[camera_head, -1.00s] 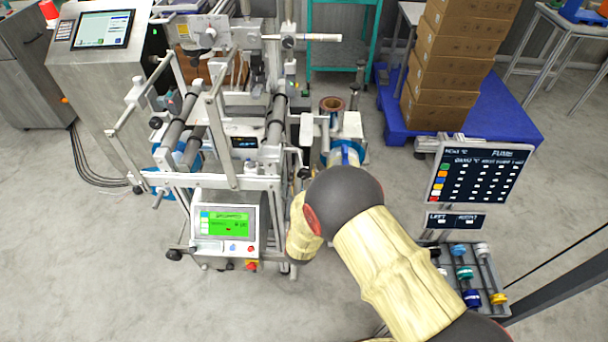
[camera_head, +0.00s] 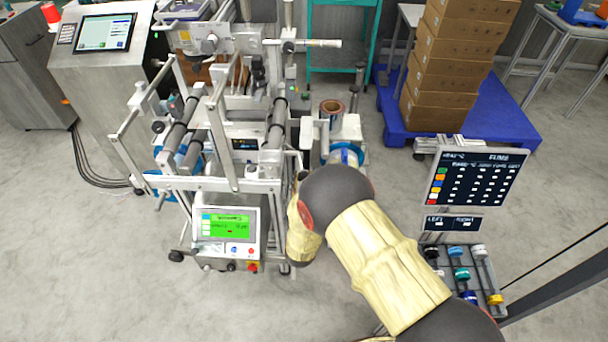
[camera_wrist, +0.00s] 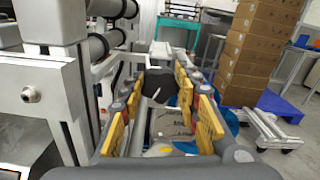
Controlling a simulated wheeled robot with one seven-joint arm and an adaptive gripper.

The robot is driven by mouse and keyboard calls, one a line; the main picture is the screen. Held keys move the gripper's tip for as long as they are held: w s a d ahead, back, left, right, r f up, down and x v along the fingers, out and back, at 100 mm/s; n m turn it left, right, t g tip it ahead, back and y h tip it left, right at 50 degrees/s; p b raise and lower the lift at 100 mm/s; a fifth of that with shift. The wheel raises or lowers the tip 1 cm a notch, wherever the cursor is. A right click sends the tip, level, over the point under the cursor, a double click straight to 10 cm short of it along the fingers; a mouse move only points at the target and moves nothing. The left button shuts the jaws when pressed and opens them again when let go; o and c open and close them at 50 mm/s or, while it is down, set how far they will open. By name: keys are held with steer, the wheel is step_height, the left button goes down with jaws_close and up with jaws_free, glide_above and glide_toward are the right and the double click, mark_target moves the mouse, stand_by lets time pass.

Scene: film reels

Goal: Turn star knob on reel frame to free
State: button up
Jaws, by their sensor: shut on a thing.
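The reel frame (camera_head: 236,184) is a metal machine with rollers and a green-screened control box, left of centre in the head view. My gripper (camera_wrist: 160,92) shows in the wrist view as two fingers with yellow pads, one on each side. A dark piece (camera_wrist: 162,86) lies between the far ends of the fingers; it appears to be the star knob, but its star shape and its contact with the pads are not clear. In the head view my own arm hides my gripper and the knob. The knob's turned position cannot be read.
Metal bars and rollers (camera_wrist: 100,46) of the machine stand close on my gripper's left. Stacked cartons (camera_head: 448,70) stand on a blue pallet (camera_head: 510,125) at the back right. A display board (camera_head: 470,178) and a rack of coloured knobs stand at the right. Floor shows between them.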

steer(key=shift+n, duration=0.7)
steer(key=o, duration=1.2)
steer(key=shift+c, duration=0.2)
steer(key=shift+s, duration=0.1)
steer(key=s, duration=1.1)
steer(key=shift+s+a, duration=0.2)
steer(key=shift+s, duration=0.2)
